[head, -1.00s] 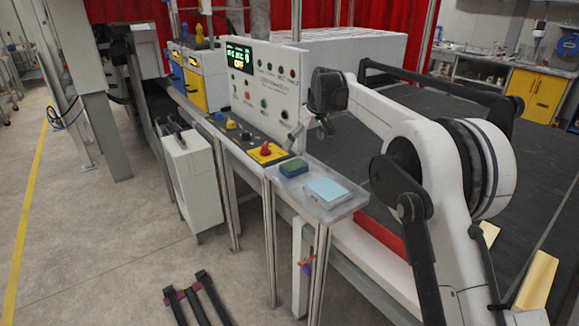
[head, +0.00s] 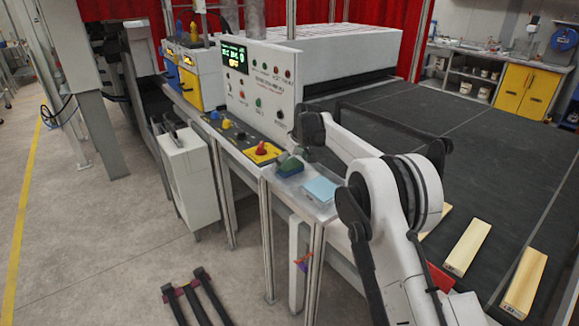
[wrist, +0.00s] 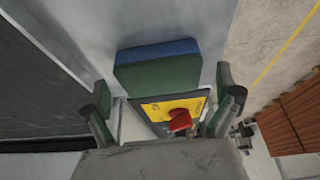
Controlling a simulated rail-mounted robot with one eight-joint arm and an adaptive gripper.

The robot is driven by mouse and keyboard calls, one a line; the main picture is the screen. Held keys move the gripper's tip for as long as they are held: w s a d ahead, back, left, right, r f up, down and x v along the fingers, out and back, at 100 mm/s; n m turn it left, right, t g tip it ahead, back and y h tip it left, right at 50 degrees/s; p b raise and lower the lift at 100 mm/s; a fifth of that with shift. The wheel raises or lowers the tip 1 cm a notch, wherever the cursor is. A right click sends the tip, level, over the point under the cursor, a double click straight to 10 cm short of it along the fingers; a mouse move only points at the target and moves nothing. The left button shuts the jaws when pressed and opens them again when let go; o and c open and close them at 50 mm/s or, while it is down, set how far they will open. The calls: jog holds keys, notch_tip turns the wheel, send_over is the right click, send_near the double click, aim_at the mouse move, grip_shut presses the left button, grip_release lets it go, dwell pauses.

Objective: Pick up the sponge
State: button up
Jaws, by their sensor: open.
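The sponge (head: 289,172) is a small block, green on one layer and blue on the other. It lies on the small grey shelf (head: 311,205) at the machine's side. In the wrist view the sponge (wrist: 158,72) is just ahead of my gripper (wrist: 163,88), its near edge close to the line between the two fingers. My gripper is open and empty, one finger towards each side of the sponge with gaps left. In the head view my gripper (head: 292,156) is just above the sponge and partly covers it.
A light blue pad (head: 320,189) lies beside the sponge on the shelf. Wooden boards (head: 467,247) lie on the dark conveyor (head: 400,110) at right.

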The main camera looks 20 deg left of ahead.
aim_at(287, 162)
jog(key=shift+w+a+f, duration=0.1)
jog(key=shift+a+f, duration=0.05)
jog(key=shift+f, duration=0.3)
jog(key=c, duration=0.8)
jog(key=shift+r, duration=0.15)
notch_tip(287, 162, up, 4)
jog(key=shift+f+b, duration=0.1)
jog(key=shift+b, duration=0.55)
jog(key=s+a+r+b, duration=0.1)
jog(key=s+a+r, duration=0.1)
jog(key=s+r, duration=0.1)
jog(key=s+a+r+b, duration=0.1)
jog(key=s+r, duration=0.2)
jog(key=s, duration=0.3)
jog(key=shift+s+a, duration=0.2)
jog(key=shift+a, duration=0.15)
jog(key=shift+s+a+r, duration=0.3)
jog(key=shift+s+r, duration=0.2)
jog(key=shift+s, duration=0.25)
jog(key=shift+o, duration=0.4)
